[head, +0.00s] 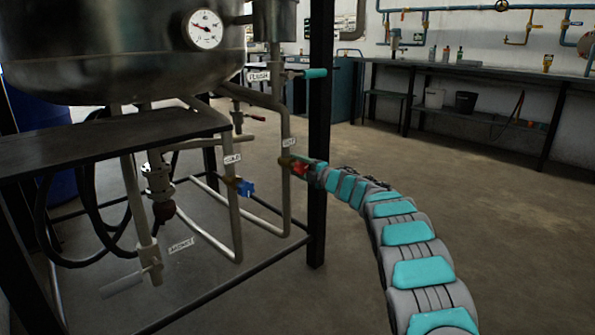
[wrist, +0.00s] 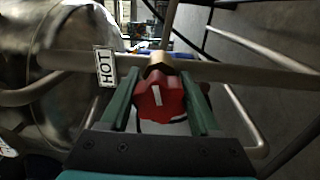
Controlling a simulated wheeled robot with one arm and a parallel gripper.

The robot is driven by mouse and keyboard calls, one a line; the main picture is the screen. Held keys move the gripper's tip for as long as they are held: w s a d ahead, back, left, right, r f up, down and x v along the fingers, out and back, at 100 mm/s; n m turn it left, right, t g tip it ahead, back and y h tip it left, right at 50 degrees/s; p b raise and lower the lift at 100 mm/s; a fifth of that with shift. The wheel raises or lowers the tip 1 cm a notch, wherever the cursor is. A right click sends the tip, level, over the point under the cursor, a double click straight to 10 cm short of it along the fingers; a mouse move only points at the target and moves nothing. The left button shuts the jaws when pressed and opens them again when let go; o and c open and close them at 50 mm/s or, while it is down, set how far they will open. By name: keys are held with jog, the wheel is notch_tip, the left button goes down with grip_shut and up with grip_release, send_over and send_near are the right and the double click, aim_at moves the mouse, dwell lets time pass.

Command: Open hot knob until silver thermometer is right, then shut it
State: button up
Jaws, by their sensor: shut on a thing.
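The hot knob (wrist: 160,100) is red with a white mark along its face, on a brass valve beside a HOT tag (wrist: 105,66). My gripper (wrist: 165,100) is shut on this knob, one green finger on each side. In the head view, the red knob (head: 299,168) shows at the end of my arm, partly hidden by my gripper (head: 308,170). The silver thermometer may be the white round dial (head: 203,29) on the metal vessel (head: 110,45); its needle and scale are too small to read surely.
A blue knob (head: 245,187) with its own tag sits left of the red one on a neighbouring pipe. A dark upright post (head: 318,130) stands close to my gripper. The floor at right (head: 490,220) is clear.

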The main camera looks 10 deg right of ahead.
aim_at(304, 169)
jog(key=shift+f+n, duration=0.1)
jog(key=shift+n, duration=0.2)
jog(key=o, duration=1.4)
jog(key=shift+c, duration=0.2)
jog(key=shift+s, duration=0.1)
jog(key=shift+v, duration=3.85)
